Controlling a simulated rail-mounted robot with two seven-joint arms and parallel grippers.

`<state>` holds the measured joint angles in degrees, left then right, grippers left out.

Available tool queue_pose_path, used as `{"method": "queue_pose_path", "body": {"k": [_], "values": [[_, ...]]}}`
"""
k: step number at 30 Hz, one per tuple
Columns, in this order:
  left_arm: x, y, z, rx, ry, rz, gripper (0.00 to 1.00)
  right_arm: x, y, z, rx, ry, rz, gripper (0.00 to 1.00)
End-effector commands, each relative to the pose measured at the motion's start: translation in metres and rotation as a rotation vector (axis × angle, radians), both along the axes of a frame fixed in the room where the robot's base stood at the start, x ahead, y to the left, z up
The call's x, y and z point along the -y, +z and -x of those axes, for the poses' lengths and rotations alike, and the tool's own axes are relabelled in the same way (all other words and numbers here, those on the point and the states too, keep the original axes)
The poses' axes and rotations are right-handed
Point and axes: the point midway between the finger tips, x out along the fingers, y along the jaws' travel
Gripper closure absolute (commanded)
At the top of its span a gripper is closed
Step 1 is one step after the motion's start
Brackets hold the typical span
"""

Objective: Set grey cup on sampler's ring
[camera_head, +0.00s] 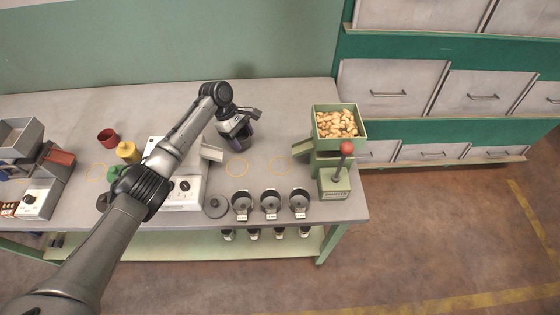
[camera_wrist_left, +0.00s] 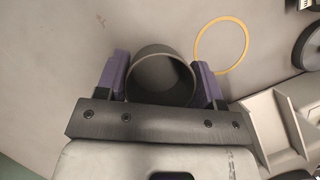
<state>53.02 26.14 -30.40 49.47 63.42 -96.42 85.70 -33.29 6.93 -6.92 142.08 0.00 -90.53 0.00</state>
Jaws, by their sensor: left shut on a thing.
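My left gripper (camera_head: 238,140) is shut on a grey cup (camera_wrist_left: 160,75), which sits mouth toward the camera between the purple fingers (camera_wrist_left: 118,75). In the head view the cup is mostly hidden by the gripper. The gripper is behind a yellow ring (camera_head: 227,168) on the bench; one ring also shows beside the cup in the left wrist view (camera_wrist_left: 197,47). Whether the cup touches the bench I cannot tell. My right gripper is out of view.
Several dark round cups (camera_head: 270,202) stand along the front edge, with a grey disc (camera_head: 215,207) left of them. A white machine (camera_head: 187,192) with a dial is partly under my arm. A red cup (camera_head: 107,136) and a yellow object (camera_head: 127,151) stand left. The back bench is clear.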

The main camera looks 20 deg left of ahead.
Motion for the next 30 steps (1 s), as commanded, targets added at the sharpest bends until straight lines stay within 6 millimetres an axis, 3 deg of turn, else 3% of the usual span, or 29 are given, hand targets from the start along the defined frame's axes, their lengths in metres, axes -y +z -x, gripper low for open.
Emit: {"method": "queue_pose_path", "body": {"k": [6, 12, 23, 30], "values": [[0.055, -0.001, 0.01, 0.003, -0.006, 0.001, 0.61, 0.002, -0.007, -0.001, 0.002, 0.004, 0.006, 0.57], [0.089, -0.001, 0.016, 0.001, -0.005, 0.002, 0.61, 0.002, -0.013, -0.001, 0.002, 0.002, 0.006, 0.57], [0.109, 0.0, 0.02, -0.001, -0.004, 0.002, 0.61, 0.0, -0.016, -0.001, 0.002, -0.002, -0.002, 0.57], [0.139, -0.001, 0.025, 0.001, -0.007, 0.002, 0.61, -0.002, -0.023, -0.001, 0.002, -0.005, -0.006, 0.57]]}}
